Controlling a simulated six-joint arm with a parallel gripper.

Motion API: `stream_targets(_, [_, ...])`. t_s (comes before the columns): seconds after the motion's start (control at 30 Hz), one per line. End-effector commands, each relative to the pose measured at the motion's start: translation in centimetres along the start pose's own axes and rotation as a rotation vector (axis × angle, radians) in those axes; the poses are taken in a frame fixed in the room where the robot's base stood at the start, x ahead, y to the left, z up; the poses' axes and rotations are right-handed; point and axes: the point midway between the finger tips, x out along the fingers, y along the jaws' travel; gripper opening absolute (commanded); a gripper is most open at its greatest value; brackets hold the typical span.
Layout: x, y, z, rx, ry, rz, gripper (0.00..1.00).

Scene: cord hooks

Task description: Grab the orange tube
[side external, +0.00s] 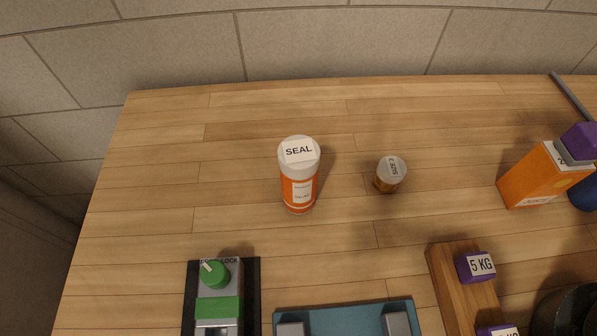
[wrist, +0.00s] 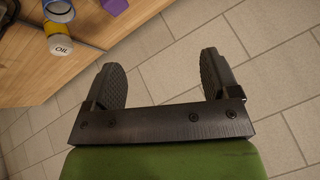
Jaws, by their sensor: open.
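The orange tube (side external: 299,190) stands upright on the wooden table in the side external view. It has a white cap marked SEAL and a white label on its side. My gripper (wrist: 165,80) shows only in the wrist view. Its two dark ridged fingers are wide apart with nothing between them. It hangs over the tiled floor beyond the table's edge, away from the tube. The tube is not in the wrist view.
A small brown jar (side external: 390,176) stands right of the tube. An orange carton (side external: 540,178) is at the right. A green-knobbed device (side external: 218,305), a blue tray (side external: 345,312) and a wooden block with purple weights (side external: 475,266) are in front. The table left of the tube is clear.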

Motion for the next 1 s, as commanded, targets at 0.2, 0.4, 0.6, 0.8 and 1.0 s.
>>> stream_targets(0.2, [3.5,-5.9,-3.6,-0.198,-0.143,-0.013,0.81])
stream_targets(0.4, [9.3,-13.3,-3.6,-0.409,-0.252,-0.015,0.81])
stream_targets(0.6, [15.8,-20.6,1.1,-0.629,-0.334,-0.011,0.81])
stream_targets(0.8, [20.5,-24.9,7.3,-0.796,-0.374,-0.007,0.81])
stream_targets(1.0, [22.5,-26.0,10.2,-0.858,-0.384,-0.005,0.81])
